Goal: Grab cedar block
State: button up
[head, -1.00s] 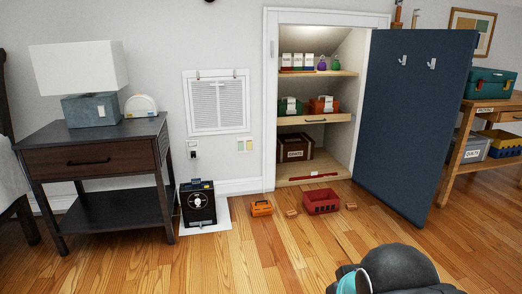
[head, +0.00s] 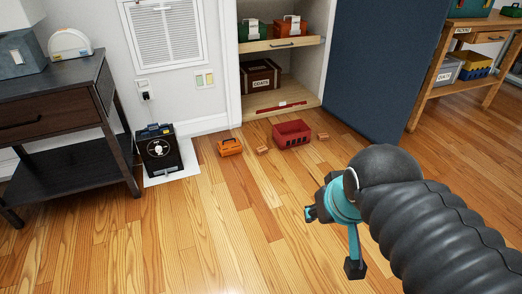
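Two small brown wooden-looking blocks lie on the floor in the head view. One block (head: 262,150) is between the orange case and the red crate, and the other block (head: 323,136) is just right of the crate. I cannot tell from any label which is cedar. My gripper (head: 332,241), teal with dark fingertips, is in front of the blocks, nearer the camera and to the right. Its fingers are spread apart with nothing visible between them. Part of it is hidden by my arm.
An orange case (head: 230,147) and a red crate (head: 292,133) stand close beside the blocks. A black device (head: 160,153) sits on a white mat at left. The closet's blue door (head: 380,70) stands open at right. The wooden floor (head: 200,240) in front is clear.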

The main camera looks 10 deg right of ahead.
aim_at(262, 149)
jog(key=u, duration=0.45)
jog(key=k, duration=0.45)
jog(key=z, duration=0.6)
jog(key=i, duration=0.75)
jog(key=z, duration=0.8)
jog(key=i, duration=1)
jog(key=u, duration=1)
jog(key=i, duration=0.9)
jog(key=u, duration=1)
